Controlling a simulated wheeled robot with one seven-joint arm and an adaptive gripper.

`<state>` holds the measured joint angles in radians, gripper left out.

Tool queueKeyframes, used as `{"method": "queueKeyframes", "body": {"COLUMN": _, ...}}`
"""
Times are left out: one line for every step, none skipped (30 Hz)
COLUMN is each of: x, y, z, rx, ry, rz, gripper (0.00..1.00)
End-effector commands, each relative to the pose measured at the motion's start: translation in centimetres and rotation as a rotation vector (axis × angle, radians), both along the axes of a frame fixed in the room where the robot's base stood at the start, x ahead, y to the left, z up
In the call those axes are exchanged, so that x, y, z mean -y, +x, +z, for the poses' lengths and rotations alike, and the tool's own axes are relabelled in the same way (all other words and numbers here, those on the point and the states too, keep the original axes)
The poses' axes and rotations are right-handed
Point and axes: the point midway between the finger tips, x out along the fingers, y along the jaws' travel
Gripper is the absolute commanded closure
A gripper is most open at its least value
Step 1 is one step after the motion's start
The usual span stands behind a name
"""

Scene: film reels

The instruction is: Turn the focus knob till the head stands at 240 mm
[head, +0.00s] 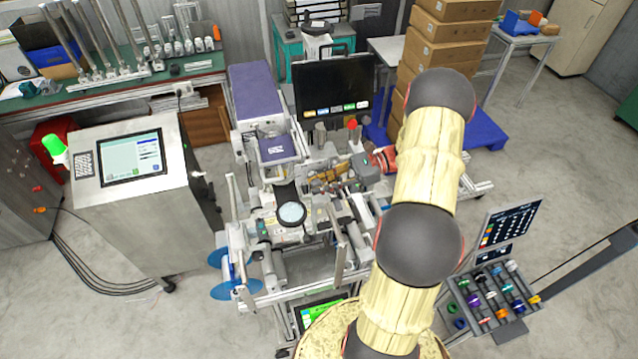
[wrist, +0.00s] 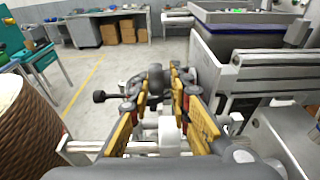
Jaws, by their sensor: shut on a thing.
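In the wrist view a dark knob (wrist: 155,77) with a side arm ending in a small black ball (wrist: 99,97) sits between the yellow fingers of my gripper (wrist: 159,88). The fingers are shut on it and hide part of it. In the head view my gripper (head: 322,180) reaches in from the right over the machine's middle; the knob cannot be made out there. A purple unit (head: 256,95) with a smaller purple box (head: 279,150) in front of it, probably the head, stands on the machine. No millimetre scale can be read in either view.
A black monitor (head: 333,88) stands behind my gripper. A steel cabinet with a screen (head: 130,157) is at left. A tilted rack of coloured rolls (head: 492,295) is at lower right. Stacked cartons (head: 440,50) stand behind. Metal frame parts crowd the wrist view's right side.

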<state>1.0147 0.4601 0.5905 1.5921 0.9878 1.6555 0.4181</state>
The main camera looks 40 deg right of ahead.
Motion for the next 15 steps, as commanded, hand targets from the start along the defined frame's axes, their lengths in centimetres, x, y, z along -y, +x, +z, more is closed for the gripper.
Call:
{"method": "queueKeyframes", "body": {"x": -0.27, "y": -0.42, "z": -0.28, "rx": -0.008, "ry": 0.006, "rz": 0.008, "gripper": 1.0}}
{"method": "queueKeyframes", "body": {"x": -0.27, "y": -0.42, "z": -0.28, "rx": -0.008, "ry": 0.006, "rz": 0.008, "gripper": 1.0}}
{"method": "queueKeyframes", "body": {"x": -0.27, "y": -0.42, "z": -0.27, "rx": -0.008, "ry": 0.006, "rz": 0.008, "gripper": 1.0}}
{"method": "queueKeyframes", "body": {"x": -0.27, "y": -0.42, "z": -0.27, "rx": -0.008, "ry": 0.006, "rz": 0.008, "gripper": 1.0}}
{"method": "queueKeyframes", "body": {"x": -0.26, "y": -0.43, "z": -0.27, "rx": -0.008, "ry": 0.006, "rz": 0.008, "gripper": 1.0}}
{"method": "queueKeyframes", "body": {"x": -0.26, "y": -0.43, "z": -0.27, "rx": -0.008, "ry": 0.006, "rz": 0.008, "gripper": 1.0}}
{"method": "queueKeyframes", "body": {"x": -0.26, "y": -0.42, "z": -0.26, "rx": -0.008, "ry": 0.006, "rz": 0.008, "gripper": 1.0}}
{"method": "queueKeyframes", "body": {"x": -0.26, "y": -0.42, "z": -0.26, "rx": -0.008, "ry": 0.006, "rz": 0.008, "gripper": 1.0}}
{"method": "queueKeyframes", "body": {"x": -0.26, "y": -0.42, "z": -0.26, "rx": -0.008, "ry": 0.006, "rz": 0.008, "gripper": 1.0}}
{"method": "queueKeyframes", "body": {"x": -0.26, "y": -0.42, "z": -0.26, "rx": -0.008, "ry": 0.005, "rz": 0.008, "gripper": 1.0}}
{"method": "queueKeyframes", "body": {"x": -0.25, "y": -0.42, "z": -0.25, "rx": -0.008, "ry": 0.006, "rz": 0.008, "gripper": 1.0}}
{"method": "queueKeyframes", "body": {"x": -0.25, "y": -0.42, "z": -0.25, "rx": -0.008, "ry": 0.005, "rz": 0.008, "gripper": 1.0}}
{"method": "queueKeyframes", "body": {"x": -0.25, "y": -0.42, "z": -0.25, "rx": -0.008, "ry": 0.005, "rz": 0.008, "gripper": 0.8}}
{"method": "queueKeyframes", "body": {"x": -0.25, "y": -0.42, "z": -0.26, "rx": -0.008, "ry": 0.005, "rz": 0.008, "gripper": 0.78}}
{"method": "queueKeyframes", "body": {"x": -0.24, "y": -0.4, "z": -0.25, "rx": -0.007, "ry": 0.005, "rz": 0.008, "gripper": 0.76}}
